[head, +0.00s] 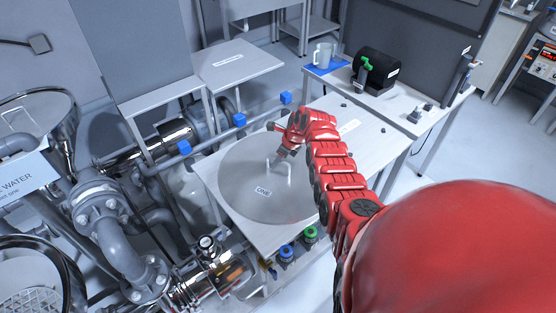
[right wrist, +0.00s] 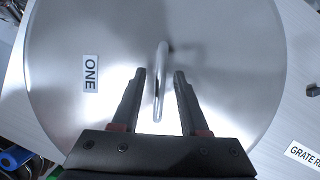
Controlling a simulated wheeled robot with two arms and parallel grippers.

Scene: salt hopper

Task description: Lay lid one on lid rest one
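Lid one (head: 240,205) is a round steel disc with a "ONE" label and an upright loop handle. It lies flat on a light table (head: 215,180) in the head view; whether this table is lid rest one I cannot tell. My right gripper (head: 281,156) points down at the handle. In the right wrist view, its two fingers (right wrist: 160,75) are open on either side of the handle (right wrist: 160,85), with gaps between. The lid (right wrist: 60,120) fills most of that view. My left gripper is not in view.
A "GRATE RE..." label (right wrist: 303,156) sits beside the lid. Pipes and valves (head: 105,210) crowd the left, near open round vessels (head: 35,270). A bench (head: 400,105) holds a mug (head: 322,55) and a black device (head: 376,70).

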